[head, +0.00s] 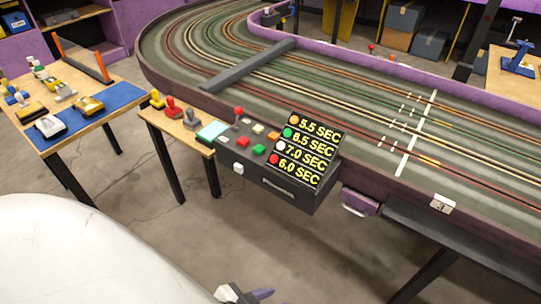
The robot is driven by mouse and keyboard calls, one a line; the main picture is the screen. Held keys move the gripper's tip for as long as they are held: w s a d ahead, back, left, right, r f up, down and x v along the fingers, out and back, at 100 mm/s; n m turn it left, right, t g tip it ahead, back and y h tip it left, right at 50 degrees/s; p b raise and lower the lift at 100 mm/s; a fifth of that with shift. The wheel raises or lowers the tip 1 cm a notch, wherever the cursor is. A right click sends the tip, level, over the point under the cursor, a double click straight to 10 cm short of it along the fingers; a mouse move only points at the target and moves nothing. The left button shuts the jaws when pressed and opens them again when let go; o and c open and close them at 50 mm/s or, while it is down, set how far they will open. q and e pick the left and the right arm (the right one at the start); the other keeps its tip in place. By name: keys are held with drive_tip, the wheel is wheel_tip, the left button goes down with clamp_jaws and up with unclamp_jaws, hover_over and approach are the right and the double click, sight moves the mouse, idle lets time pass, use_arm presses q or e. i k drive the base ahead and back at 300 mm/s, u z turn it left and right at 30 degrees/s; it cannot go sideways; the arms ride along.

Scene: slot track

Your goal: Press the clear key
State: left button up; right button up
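A dark control box (264,174) is fixed to the near side of the track. Key labels are too small to read, so I cannot tell which is the clear key. A small white and dark purple part, seemingly the tip of my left gripper (247,294), shows at the bottom edge, well below and apart from the box. My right gripper is not visible.
A time display (307,150) reading 5.5, 6.5, 7.0 and 6.0 SEC stands on the box. The floor before the box is clear.

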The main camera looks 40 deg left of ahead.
sight(238, 168)
drive_tip(key=u, duration=1.35)
